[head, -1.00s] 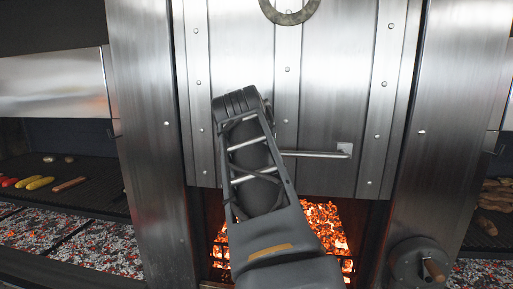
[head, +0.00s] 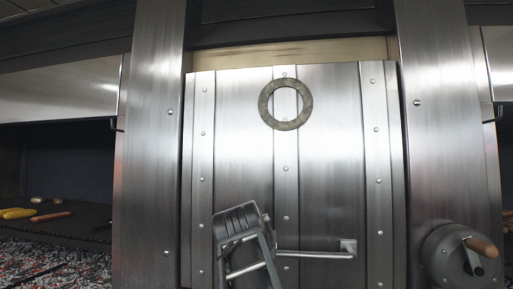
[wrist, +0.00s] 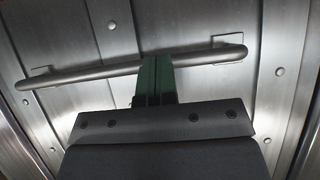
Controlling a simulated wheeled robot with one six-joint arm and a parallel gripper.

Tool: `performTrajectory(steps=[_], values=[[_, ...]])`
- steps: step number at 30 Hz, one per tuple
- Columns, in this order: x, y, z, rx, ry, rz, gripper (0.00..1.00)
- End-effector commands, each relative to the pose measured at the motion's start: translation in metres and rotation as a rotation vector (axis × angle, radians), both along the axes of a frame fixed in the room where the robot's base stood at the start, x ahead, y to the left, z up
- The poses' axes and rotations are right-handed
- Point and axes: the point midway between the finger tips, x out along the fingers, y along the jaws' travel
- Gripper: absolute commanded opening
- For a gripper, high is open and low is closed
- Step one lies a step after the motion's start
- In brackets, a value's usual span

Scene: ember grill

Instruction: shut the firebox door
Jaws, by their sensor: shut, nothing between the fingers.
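The firebox door (head: 330,150) is a riveted steel panel between two steel posts, with a grey ring on its upper part. A beige strip shows above its top edge; its lower edge is out of view. Its horizontal bar handle (head: 312,254) also crosses the wrist view (wrist: 100,74). My gripper (wrist: 156,62) is shut and empty, its green fingers lying across the bar near its middle. I cannot tell whether they press on it. In the head view my wrist is in front of the handle's left part, hiding it and the fingertips.
Steel posts stand left (head: 145,150) and right (head: 435,140) of the door. A round crank with a wooden handle (head: 480,247) sticks out at the lower right. Food lies on a grill rack at the left, above embers. The space before the upper door is clear.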

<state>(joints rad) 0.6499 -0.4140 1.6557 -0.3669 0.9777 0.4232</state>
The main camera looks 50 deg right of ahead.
Motion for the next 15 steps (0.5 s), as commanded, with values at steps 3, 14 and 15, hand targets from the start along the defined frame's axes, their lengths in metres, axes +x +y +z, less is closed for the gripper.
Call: performTrajectory(steps=[3, 14, 15], values=[[0.004, -0.004, -0.043, 0.007, 0.013, 0.002, 0.0], [0.004, -0.005, -0.074, 0.007, 0.011, 0.004, 0.0], [0.004, -0.005, -0.075, 0.007, 0.011, 0.004, 0.0]])
